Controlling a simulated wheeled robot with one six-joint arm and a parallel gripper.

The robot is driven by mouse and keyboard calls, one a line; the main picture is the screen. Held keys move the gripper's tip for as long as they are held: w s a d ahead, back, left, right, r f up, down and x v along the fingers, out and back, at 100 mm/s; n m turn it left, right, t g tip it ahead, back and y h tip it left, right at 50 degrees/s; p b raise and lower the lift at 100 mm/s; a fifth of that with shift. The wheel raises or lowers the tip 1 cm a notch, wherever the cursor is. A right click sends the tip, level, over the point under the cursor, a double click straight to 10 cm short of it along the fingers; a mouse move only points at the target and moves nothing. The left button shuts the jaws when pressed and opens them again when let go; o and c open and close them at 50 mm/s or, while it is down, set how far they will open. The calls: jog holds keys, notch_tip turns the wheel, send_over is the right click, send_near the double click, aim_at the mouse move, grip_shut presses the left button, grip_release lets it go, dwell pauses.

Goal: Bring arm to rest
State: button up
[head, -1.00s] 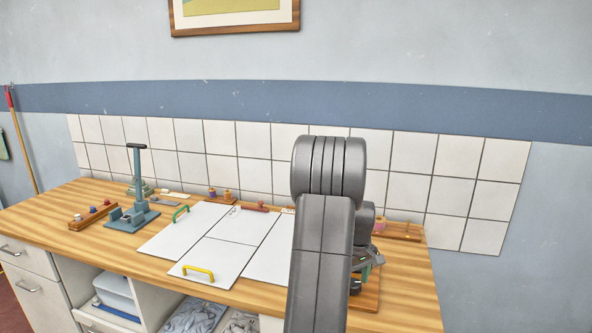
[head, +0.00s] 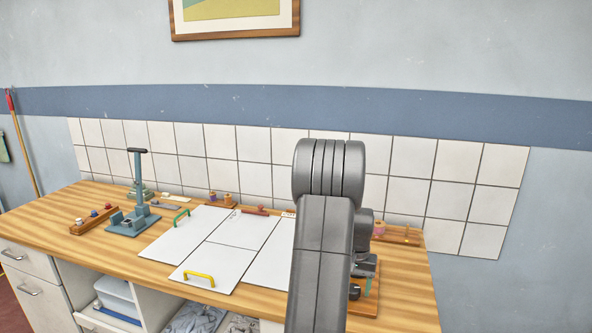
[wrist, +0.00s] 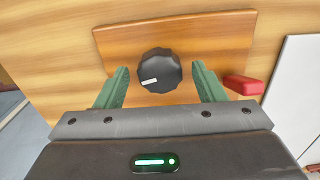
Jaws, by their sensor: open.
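My gripper (wrist: 160,88) shows in the wrist view with its two green fingers spread apart and nothing between them in its grasp. A black knob (wrist: 160,70) with a white mark appears between and beyond the fingertips, on a wooden board (wrist: 215,45); whether the fingers touch it cannot be told, though gaps show on both sides. In the head view my raised arm covers the right part of the bench, and the gripper is mostly hidden behind it.
The wooden bench (head: 75,205) holds white panels with a green handle (head: 181,218) and a yellow handle (head: 199,278). A blue-grey lever press (head: 135,218) stands at left. A red block (wrist: 243,86) lies right of the knob. A tiled wall (head: 185,140) is behind.

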jog(key=shift+m+p, duration=0.35)
jog(key=shift+m, duration=0.85)
